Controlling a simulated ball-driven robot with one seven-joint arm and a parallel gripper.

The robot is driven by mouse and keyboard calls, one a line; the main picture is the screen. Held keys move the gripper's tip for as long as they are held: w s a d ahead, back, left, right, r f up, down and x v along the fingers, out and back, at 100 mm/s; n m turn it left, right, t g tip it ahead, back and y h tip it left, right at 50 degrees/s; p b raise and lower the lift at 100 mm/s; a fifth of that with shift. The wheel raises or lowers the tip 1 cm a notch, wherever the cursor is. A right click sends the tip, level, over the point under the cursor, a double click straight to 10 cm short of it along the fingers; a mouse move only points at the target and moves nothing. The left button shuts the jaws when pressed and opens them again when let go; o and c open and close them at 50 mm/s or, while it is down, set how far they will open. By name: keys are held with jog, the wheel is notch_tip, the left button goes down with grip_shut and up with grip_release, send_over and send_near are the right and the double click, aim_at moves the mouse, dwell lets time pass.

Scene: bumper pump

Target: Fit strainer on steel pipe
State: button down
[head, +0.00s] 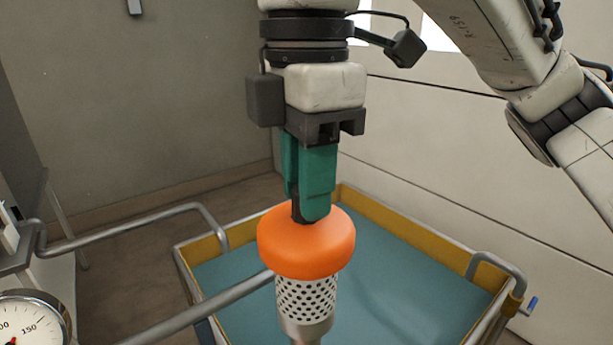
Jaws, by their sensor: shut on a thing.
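My gripper (310,205) points straight down with its teal fingers close together. It is shut on a dark stub at the top of the strainer. The strainer has a rounded orange cap (306,245) and a white perforated cylinder below it, ending in a plain grey collar. It hangs about upright. A narrow metal piece shows just under the collar at the bottom picture edge; I cannot tell whether it is an upright steel pipe or whether they touch. A grey steel pipe (215,306) slants up from the lower left and passes out of sight at the strainer.
A cart tray (385,209) with yellow-brown walls and a blue-green floor lies below and behind the strainer. Its visible floor looks bare. A bent grey rail (125,227) is at the left. A pressure gauge (32,318) is at the lower left. A pale wall stands at the right.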

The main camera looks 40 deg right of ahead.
jog(key=shift+f, duration=0.35)
dwell(0.7)
jog(key=c, duration=0.8)
grip_release()
jog(key=shift+r, duration=0.15)
jog(key=shift+r+p, duration=3.9)
jog(key=shift+p, duration=0.35)
jog(key=shift+s, duration=0.1)
